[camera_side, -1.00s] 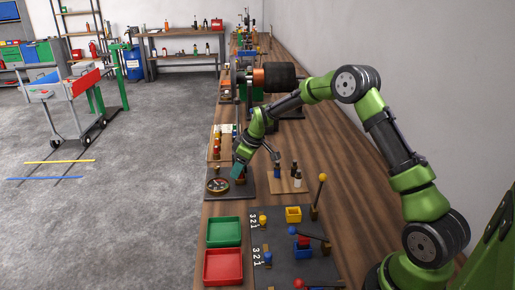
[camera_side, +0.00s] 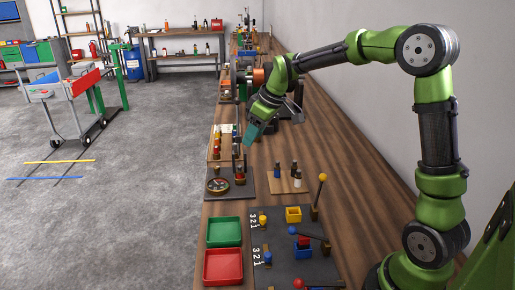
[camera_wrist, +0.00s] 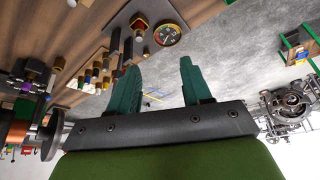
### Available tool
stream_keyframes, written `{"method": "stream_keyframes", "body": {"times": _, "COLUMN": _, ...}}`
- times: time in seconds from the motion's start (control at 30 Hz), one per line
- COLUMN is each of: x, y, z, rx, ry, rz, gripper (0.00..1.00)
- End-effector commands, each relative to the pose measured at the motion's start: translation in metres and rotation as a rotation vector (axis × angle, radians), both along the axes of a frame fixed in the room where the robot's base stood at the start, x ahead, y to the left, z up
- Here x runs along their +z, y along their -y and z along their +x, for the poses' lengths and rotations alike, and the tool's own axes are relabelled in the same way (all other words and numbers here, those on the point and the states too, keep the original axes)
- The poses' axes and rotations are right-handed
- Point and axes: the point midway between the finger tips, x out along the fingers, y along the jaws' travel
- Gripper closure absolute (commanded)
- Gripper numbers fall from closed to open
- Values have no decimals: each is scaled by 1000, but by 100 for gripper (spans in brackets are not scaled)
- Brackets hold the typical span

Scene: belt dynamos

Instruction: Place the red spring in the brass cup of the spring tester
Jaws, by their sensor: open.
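My gripper (camera_side: 252,137) is open with teal fingers and hangs above the bench, beyond the spring tester. In the wrist view its fingers (camera_wrist: 158,64) are spread with nothing between them. The spring tester is a dark plate (camera_side: 245,190) with a round gauge (camera_side: 218,186) and a brass cup (camera_side: 240,178) beside it. The gauge also shows in the wrist view (camera_wrist: 167,35), with a brass part (camera_wrist: 138,20) beside it. A reddish patch shows at this brass part, but I cannot tell whether it is the red spring. The gripper is apart from the tester.
A wooden board with several small coloured pieces (camera_side: 217,145) lies beyond the tester. A pale board with several bottle-like pieces (camera_side: 296,184) stands to its right. Green (camera_side: 224,231) and red (camera_side: 223,266) trays are nearer. A copper-coloured drum machine (camera_side: 258,76) stands farther back.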

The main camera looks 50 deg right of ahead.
Motion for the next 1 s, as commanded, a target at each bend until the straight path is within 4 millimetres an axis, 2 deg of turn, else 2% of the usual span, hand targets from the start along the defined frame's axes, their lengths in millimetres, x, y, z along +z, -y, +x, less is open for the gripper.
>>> {"method": "stream_keyframes", "body": {"times": 0.03, "x": 18, "y": -16, "z": -21, "rx": -38, "ry": 17, "rz": 4, "gripper": 51}}
{"method": "stream_keyframes", "body": {"times": 0.2, "x": 52, "y": -56, "z": -94, "rx": -211, "ry": 66, "rz": 71, "gripper": 51}}
{"method": "stream_keyframes", "body": {"times": 0.3, "x": 60, "y": -74, "z": -139, "rx": -311, "ry": 96, "rz": 135, "gripper": 51}}
{"method": "stream_keyframes", "body": {"times": 0.4, "x": 59, "y": -86, "z": -179, "rx": -399, "ry": 119, "rz": 212, "gripper": 51}}
{"method": "stream_keyframes", "body": {"times": 0.5, "x": 53, "y": -94, "z": -209, "rx": -466, "ry": 133, "rz": 282, "gripper": 51}}
{"method": "stream_keyframes", "body": {"times": 0.6, "x": 46, "y": -99, "z": -227, "rx": -512, "ry": 137, "rz": 333, "gripper": 51}}
{"method": "stream_keyframes", "body": {"times": 0.7, "x": 43, "y": -101, "z": -236, "rx": -536, "ry": 138, "rz": 360, "gripper": 51}}
{"method": "stream_keyframes", "body": {"times": 1.0, "x": 41, "y": -101, "z": -238, "rx": -544, "ry": 136, "rz": 368, "gripper": 51}}
